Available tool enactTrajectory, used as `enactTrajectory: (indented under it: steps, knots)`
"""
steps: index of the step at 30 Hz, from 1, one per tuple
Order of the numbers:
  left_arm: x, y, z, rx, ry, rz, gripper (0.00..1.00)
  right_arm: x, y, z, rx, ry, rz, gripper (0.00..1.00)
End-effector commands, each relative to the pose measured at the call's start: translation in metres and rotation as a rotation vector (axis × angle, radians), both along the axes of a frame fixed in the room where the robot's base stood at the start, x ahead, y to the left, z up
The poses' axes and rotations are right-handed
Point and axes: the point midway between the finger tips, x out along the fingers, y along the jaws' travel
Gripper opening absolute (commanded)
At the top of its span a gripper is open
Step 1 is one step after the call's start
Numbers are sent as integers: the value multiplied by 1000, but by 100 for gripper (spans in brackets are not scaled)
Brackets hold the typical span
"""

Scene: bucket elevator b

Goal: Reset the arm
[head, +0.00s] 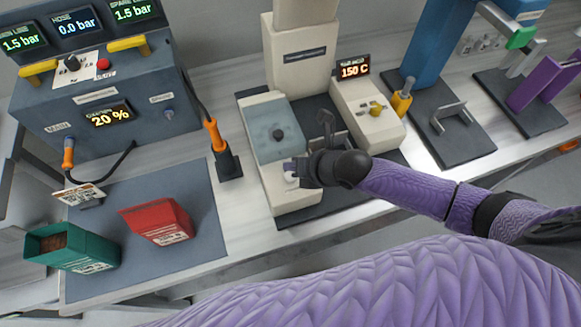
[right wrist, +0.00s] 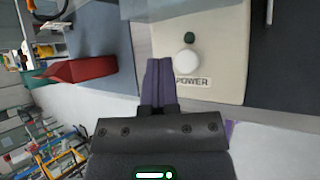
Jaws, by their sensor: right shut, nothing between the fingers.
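My right arm (head: 405,187) reaches in from the right in the head view, in a purple sleeve. Its gripper (head: 292,172) is at the front of the beige machine (head: 297,200). In the right wrist view the gripper's purple fingers (right wrist: 158,80) are together with nothing between them. They point beside a round white knob (right wrist: 187,62) above a POWER label (right wrist: 192,82). A small green light (right wrist: 189,38) is above the knob. In the head view the gripper partly hides this front area. I cannot tell whether the fingers touch the machine. My left gripper is not in view.
A red box (head: 158,221) and a green box (head: 72,247) stand on the grey mat (head: 200,260) at left. A control console (head: 100,90) shows 20 %. A display (head: 353,68) reads 150 C. Several other devices stand at right. The counter's front edge runs below my arm.

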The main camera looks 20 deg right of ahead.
Motion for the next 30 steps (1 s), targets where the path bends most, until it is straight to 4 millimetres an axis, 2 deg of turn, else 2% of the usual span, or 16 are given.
enactTrajectory:
  steps: [1, 5, 20, 27, 30]
  knots:
    - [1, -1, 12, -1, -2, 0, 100, 1, 0, 14, 0, -2, 0, 0]
    - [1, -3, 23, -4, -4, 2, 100, 0, 0, 26, 0, -1, -1, 0]
    - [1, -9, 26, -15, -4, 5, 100, 0, 0, 28, 0, -1, -1, 0]
    - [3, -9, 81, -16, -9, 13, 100, 1, 0, 86, 1, -7, -1, 0]
    - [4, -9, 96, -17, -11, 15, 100, 1, 0, 100, 1, -7, -1, 0]
